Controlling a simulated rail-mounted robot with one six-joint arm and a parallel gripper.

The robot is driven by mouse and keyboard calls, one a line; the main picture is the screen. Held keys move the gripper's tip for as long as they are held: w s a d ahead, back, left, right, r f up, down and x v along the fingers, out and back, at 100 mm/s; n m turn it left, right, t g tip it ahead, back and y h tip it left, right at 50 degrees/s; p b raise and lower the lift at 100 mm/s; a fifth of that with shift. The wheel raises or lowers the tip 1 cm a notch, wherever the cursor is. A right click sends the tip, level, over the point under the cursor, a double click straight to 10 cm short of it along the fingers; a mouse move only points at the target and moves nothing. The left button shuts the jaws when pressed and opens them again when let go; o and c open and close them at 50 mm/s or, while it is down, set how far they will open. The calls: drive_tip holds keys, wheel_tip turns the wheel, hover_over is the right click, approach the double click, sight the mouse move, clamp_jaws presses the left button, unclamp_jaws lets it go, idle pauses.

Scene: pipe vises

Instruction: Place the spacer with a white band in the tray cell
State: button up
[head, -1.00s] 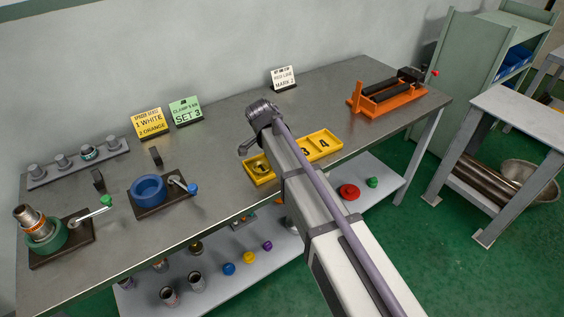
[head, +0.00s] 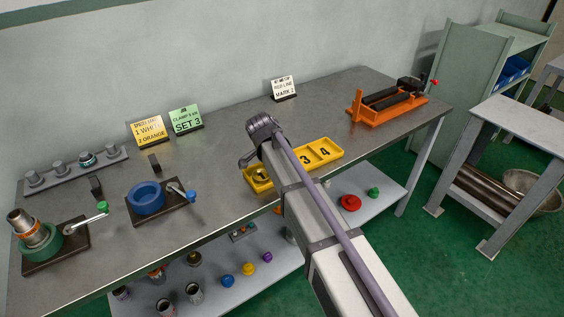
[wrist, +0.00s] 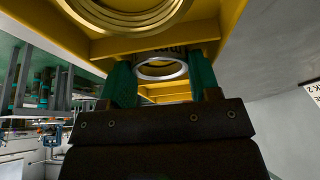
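The yellow tray (head: 334,152) lies near the bench's front edge; cells 3 and 4 look empty. In the wrist view, the tray wall (wrist: 228,20) is close above my fingers, with a large brass-coloured ring (wrist: 125,18) in one cell. My gripper (wrist: 162,82) has a teal finger on each side of a pale silver ring, the spacer (wrist: 162,76), apparently touching both sides. The spacer's band colour cannot be made out. In the head view, my arm hides the fingers.
A blue ring vise (head: 147,197) and a green one (head: 40,246) holding a pipe stand at left. A peg rack (head: 75,170) is behind them. An orange vise (head: 386,108) stands at right. Signs line the back. The lower shelf (head: 330,205) holds several banded cylinders and coloured caps.

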drive_tip(key=p+v, duration=1.2)
drive_tip(key=shift+p, duration=0.3)
drive_tip(key=s+d+n+g+y, duration=0.1)
drive_tip(key=s+d+n+y, duration=0.1)
drive_tip(key=s+d+n, duration=0.3)
drive_tip(key=s+d+n+g+y, duration=0.1)
drive_tip(key=s+d+n, duration=0.5)
drive_tip(key=s+d, duration=0.8)
drive_tip(key=d+f, duration=0.1)
drive_tip(key=d, duration=0.4)
drive_tip(key=shift+s+g+y, duration=0.15)
drive_tip(key=shift+g+y, duration=0.15)
drive_tip(key=shift+y, duration=0.1)
